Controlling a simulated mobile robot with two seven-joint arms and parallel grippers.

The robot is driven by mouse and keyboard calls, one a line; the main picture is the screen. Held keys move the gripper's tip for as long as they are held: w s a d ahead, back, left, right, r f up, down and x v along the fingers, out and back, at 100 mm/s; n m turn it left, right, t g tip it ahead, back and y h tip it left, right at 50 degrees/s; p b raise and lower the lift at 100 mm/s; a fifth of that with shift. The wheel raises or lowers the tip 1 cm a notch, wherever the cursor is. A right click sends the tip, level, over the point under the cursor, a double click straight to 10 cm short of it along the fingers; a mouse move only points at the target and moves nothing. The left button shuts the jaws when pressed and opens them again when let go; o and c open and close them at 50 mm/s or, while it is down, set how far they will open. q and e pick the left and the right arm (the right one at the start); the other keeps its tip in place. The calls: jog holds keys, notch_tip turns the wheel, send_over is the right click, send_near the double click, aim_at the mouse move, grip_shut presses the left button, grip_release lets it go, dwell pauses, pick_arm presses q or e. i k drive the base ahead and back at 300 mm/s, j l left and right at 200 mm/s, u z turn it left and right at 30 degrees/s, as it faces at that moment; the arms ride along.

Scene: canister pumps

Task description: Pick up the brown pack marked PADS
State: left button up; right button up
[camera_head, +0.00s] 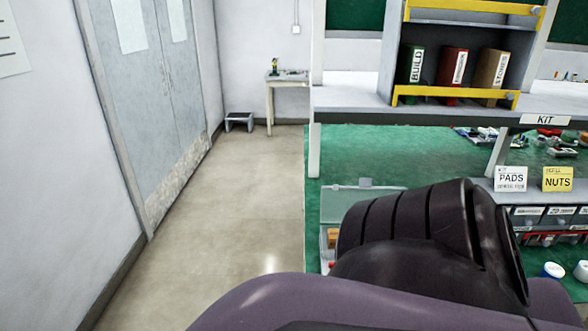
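I cannot make out a brown pack marked PADS. Neither of my grippers is in view. A large dark and purple link of my own arm fills the lower middle and right and hides much of the bench.
A yellow NUTS card (557,179) stands beside the white card, above small drawers (528,217). A shelf (450,60) holds green, red and brown binders. Round white-rimmed items (553,270) lie at the lower right. The floor (235,200) on the left is clear.

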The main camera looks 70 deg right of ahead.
aim_at(332, 234)
jog(key=i+z, duration=0.35)
jog(key=i, duration=0.2)
jog(key=i+j+z, duration=0.2)
jog(key=i+z, duration=0.15)
jog(key=i, duration=0.2)
jog(key=i+z, duration=0.25)
jog(key=z, duration=0.15)
jog(key=i+z, duration=0.55)
jog(key=z, duration=0.2)
jog(key=i+z, duration=0.2)
jog(key=z, duration=0.25)
jog(key=i+z, duration=0.15)
jog(key=z, duration=0.25)
jog(key=i+j+z, duration=0.15)
jog(key=z, duration=0.3)
jog(key=i+j+z, duration=0.1)
jog(key=z, duration=0.25)
jog(key=i+j+z, duration=0.15)
jog(key=z, duration=0.25)
jog(key=i+j+z, duration=0.2)
jog(key=z, duration=0.15)
jog(key=i+j+z, duration=0.5)
jog(key=z, duration=0.15)
